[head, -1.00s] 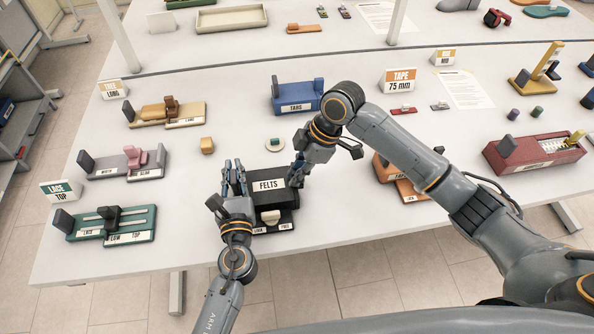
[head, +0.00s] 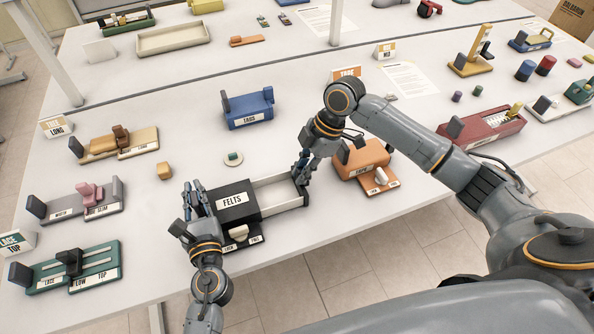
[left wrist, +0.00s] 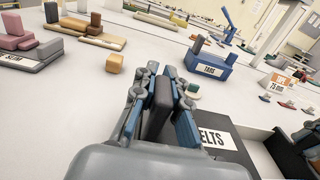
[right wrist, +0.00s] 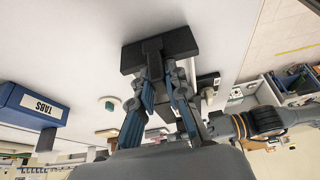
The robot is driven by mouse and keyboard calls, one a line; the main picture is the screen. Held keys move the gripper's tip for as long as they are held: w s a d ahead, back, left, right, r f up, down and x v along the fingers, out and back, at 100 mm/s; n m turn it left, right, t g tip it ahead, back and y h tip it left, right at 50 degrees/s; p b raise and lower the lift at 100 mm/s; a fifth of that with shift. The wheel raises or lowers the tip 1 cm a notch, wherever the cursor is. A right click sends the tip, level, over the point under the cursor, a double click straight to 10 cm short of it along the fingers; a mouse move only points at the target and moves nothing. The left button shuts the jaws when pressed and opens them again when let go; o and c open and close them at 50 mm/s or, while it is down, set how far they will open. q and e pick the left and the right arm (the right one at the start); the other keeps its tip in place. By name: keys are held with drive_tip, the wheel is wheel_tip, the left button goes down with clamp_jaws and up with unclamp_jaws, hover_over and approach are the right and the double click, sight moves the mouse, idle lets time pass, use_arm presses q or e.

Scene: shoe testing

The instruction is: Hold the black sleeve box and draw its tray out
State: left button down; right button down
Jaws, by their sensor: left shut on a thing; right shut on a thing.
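The black sleeve box (head: 237,208), labelled FELTS, lies on the white table near its front edge. My left gripper (head: 195,193) is shut on the dark upright tab (left wrist: 159,108) at the sleeve's left end. My right gripper (head: 303,170) is shut at the tray's outer right end. In the right wrist view its fingers hold a dark end piece (right wrist: 158,50). The fingers partly hide both held parts.
An orange-brown box (head: 362,160) stands close to the right of my right gripper. A small black base with a pale knob (head: 239,232) sits in front of the sleeve.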

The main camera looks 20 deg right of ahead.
drive_tip(key=c, duration=1.3)
unclamp_jaws()
drive_tip(key=shift+r, duration=0.1)
use_arm(q)
drive_tip(key=shift+d, duration=0.1)
use_arm(e)
drive_tip(key=v, duration=1.1)
drive_tip(key=shift+d+r, duration=0.3)
use_arm(q)
drive_tip(key=c, duration=1.3)
unclamp_jaws()
